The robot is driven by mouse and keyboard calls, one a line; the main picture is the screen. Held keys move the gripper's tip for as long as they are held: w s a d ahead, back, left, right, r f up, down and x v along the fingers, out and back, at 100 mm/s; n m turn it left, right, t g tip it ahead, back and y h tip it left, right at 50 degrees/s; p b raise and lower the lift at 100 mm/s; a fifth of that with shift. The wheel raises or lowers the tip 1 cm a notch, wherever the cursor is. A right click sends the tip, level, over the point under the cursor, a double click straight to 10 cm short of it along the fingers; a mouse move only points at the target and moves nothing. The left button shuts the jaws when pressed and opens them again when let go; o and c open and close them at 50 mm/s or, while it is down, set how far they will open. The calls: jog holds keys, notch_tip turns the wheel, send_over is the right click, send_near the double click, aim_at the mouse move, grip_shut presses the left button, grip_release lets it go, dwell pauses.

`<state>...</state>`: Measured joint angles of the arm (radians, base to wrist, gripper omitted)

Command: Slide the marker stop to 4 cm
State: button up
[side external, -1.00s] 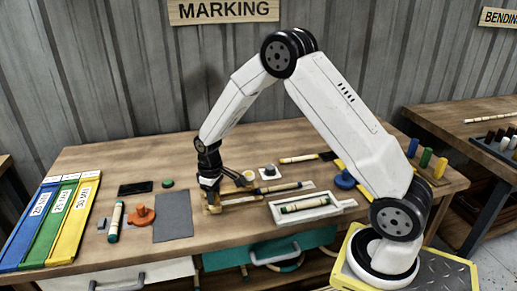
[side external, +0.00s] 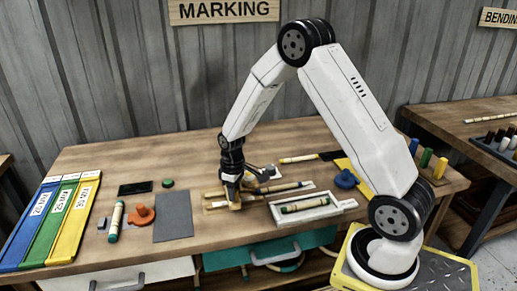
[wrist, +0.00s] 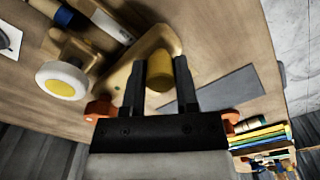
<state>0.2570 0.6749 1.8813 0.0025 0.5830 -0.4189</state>
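The marker stop, a wooden block with an upright yellow peg (wrist: 158,69), is below my gripper (wrist: 159,68) in the wrist view. One dark finger stands on each side of the peg, close against it. In the side view my gripper (side external: 232,197) is low over the bench at the wooden jig, and the stop is mostly hidden under it. A bare wooden strip of the jig (side external: 214,206) shows to the left of my gripper. I cannot read any scale marks.
A white tray with a rattan piece (side external: 303,207) lies just right of my gripper. A grey sheet (side external: 173,216) and an orange holder (side external: 140,215) lie left. A white-and-yellow round part (wrist: 62,81) is close by in the wrist view.

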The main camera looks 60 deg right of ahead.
jog(key=o, duration=0.4)
jog(key=shift+s+d, duration=0.15)
jog(key=shift+r, duration=0.1)
jog(key=shift+r, duration=3.85)
jog(key=shift+s+a+r, duration=0.1)
jog(key=shift+s+a, duration=0.15)
jog(key=shift+a, duration=0.2)
jog(key=s+a+r+m+t, duration=0.1)
jog(key=s+a+t, duration=0.1)
jog(key=s+a, duration=0.8)
jog(key=s, duration=0.3)
jog(key=shift+a+m+t, duration=0.2)
jog(key=shift+m+t, duration=0.1)
jog(key=shift+m, duration=0.1)
